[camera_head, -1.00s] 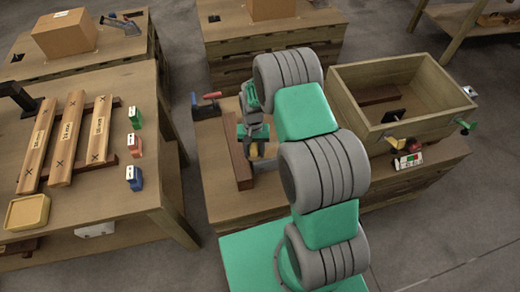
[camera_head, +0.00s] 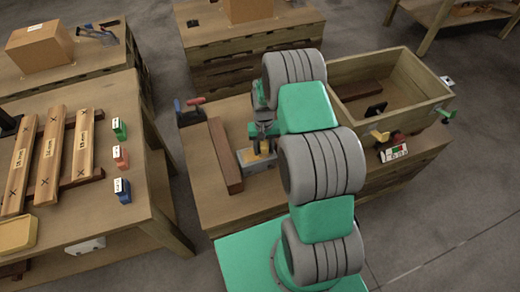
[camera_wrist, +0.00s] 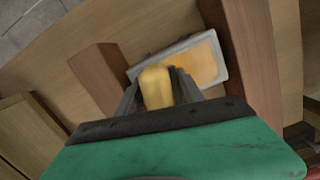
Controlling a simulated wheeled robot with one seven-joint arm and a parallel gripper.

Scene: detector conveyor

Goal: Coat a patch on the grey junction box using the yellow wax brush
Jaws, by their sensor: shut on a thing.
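The grey junction box (camera_head: 247,167) sits on the middle table, just right of a long brown block, partly hidden by my gripper. In the wrist view its grey rim (camera_wrist: 145,68) frames a tan-orange top area; I cannot tell whether that is coating. My gripper (camera_head: 262,150) is over the box in the head view. In the wrist view it is shut on the yellow wax brush (camera_wrist: 156,88), whose rounded yellow end shows between the dark fingers. The brush's working end is hidden, so I cannot tell whether it touches the box.
A wooden crate (camera_head: 430,108) stands to the right. Red- and blue-handled clamps (camera_head: 190,112) lie at the table's back left.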

